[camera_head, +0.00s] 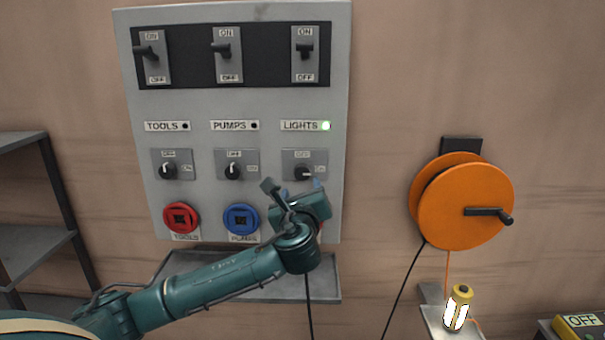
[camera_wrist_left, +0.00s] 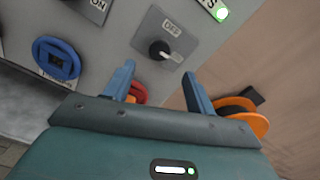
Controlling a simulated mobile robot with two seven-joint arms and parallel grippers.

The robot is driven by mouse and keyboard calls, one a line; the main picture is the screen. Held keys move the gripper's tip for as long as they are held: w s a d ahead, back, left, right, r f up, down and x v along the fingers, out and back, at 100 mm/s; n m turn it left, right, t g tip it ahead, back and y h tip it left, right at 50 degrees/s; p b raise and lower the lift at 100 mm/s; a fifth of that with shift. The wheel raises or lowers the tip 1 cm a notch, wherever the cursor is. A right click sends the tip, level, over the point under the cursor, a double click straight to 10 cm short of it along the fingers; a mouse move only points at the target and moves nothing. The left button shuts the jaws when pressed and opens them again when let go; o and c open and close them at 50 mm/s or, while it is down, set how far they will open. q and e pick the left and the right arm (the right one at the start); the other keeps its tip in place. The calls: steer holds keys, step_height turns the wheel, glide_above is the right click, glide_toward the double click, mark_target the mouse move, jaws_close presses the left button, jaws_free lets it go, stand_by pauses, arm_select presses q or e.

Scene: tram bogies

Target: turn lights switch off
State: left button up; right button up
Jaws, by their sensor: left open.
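The lights switch (camera_head: 304,173) is a black rotary knob on a grey plate under the LIGHTS label (camera_head: 300,126). Its pointer is turned to the right, toward the ON side, and the green lamp (camera_head: 325,126) beside the label is lit. My left gripper (camera_head: 293,189) is just below the knob, partly in front of the panel. In the left wrist view the knob (camera_wrist_left: 158,50) lies beyond the two open blue fingers (camera_wrist_left: 158,82), with nothing between them. The knob is apart from the fingers. My right gripper is not in view.
The grey panel (camera_head: 205,105) also carries the tools knob (camera_head: 169,171), the pumps knob (camera_head: 233,172), three levers on top and red and blue sockets below. A tray (camera_head: 200,287) juts out underneath. An orange cable reel (camera_head: 465,205) hangs to the right.

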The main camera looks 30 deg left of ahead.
mark_target(302, 174)
arm_select(q)
steer(key=p+x, duration=0.1)
steer(key=x, duration=0.7)
steer(key=shift+x, duration=0.85)
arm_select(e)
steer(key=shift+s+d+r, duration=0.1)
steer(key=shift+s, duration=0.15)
arm_select(q)
steer(key=shift+d, duration=0.1)
steer(key=c, duration=1)
steer(key=shift+o, duration=0.2)
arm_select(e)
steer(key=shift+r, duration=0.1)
